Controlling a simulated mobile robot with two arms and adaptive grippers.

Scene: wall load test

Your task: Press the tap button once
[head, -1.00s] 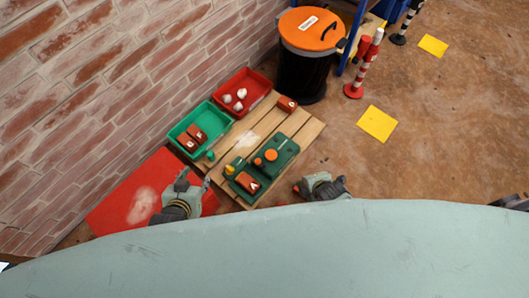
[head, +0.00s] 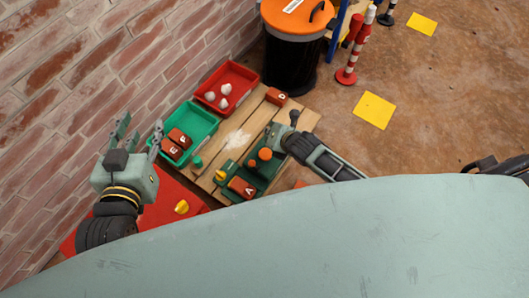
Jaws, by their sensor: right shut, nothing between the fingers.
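A dark green board (head: 258,178) lies on the wooden pallet (head: 228,150). It carries a large orange round knob (head: 265,154), a smaller orange knob (head: 251,163), and a red block marked A (head: 241,188). A small yellow piece (head: 221,175) sits at its left end. Which piece is the tap button I cannot tell. My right gripper (head: 294,117) is shut and empty, over the board's far right end, beyond the large orange knob; the contact is unclear. My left gripper (head: 139,132) is open and empty, raised left of the green tray, fingers pointing up the picture.
A green tray (head: 205,121) holds red blocks marked E and P. A red tray (head: 250,76) holds several white lumps. Another red block (head: 276,96) is on the pallet. An orange-lidded bin (head: 290,62) and striped post (head: 357,45) stand behind. A yellow piece (head: 182,207) is on the red mat.

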